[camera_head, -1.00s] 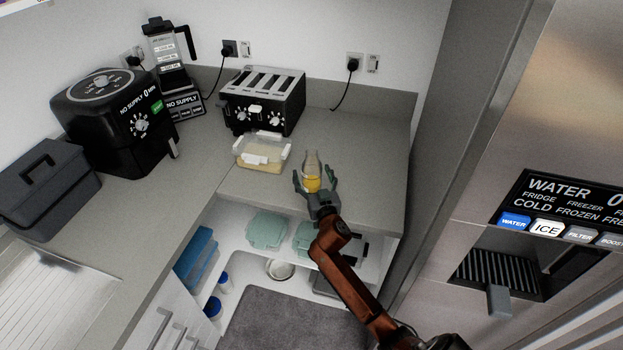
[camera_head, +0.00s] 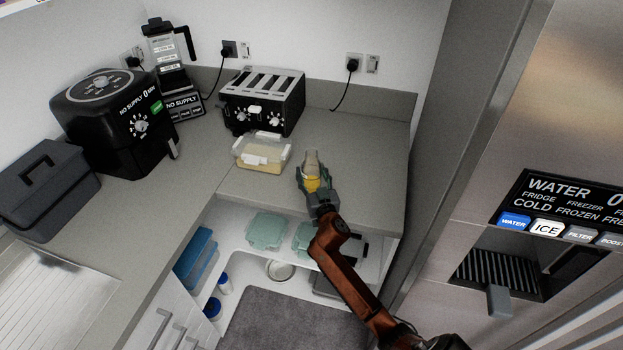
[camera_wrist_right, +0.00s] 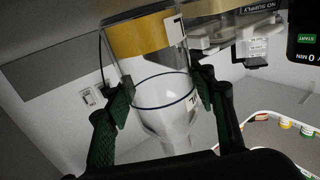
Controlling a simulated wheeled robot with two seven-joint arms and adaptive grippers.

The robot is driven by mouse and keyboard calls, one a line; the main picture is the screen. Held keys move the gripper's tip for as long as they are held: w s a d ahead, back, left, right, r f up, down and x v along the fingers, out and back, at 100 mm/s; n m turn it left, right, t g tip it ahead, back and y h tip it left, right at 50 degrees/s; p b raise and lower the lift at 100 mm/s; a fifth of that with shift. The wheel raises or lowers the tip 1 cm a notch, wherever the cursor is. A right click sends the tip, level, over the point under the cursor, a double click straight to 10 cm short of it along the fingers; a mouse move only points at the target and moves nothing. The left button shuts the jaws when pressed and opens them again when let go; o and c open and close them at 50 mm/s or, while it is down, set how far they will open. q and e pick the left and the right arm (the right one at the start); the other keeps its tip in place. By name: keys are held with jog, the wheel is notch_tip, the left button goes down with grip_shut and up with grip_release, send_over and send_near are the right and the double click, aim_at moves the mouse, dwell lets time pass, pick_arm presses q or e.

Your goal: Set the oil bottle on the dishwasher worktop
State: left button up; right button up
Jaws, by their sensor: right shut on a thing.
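The oil bottle (camera_head: 311,160) is a clear bottle with yellow oil low in it. It stands upright over the grey worktop (camera_head: 372,150), right of a lidded container. My right gripper (camera_head: 316,181) is shut on it. Whether its base touches the worktop cannot be told. In the right wrist view the bottle (camera_wrist_right: 163,122) appears inverted, with a blue ring and a yellow band, between the fingers of the right gripper (camera_wrist_right: 163,88). My left gripper is not in view. No label shows which stretch of worktop is the dishwasher's.
A clear container (camera_head: 262,151) sits left of the bottle, with a toaster (camera_head: 263,103) behind. The fridge (camera_head: 560,110) rises at right. Open shelves (camera_head: 235,232) lie below the worktop edge.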

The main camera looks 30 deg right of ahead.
jog(key=shift+r, duration=0.1)
jog(key=c, duration=0.6)
jog(key=shift+o, duration=0.2)
jog(key=shift+r, duration=0.1)
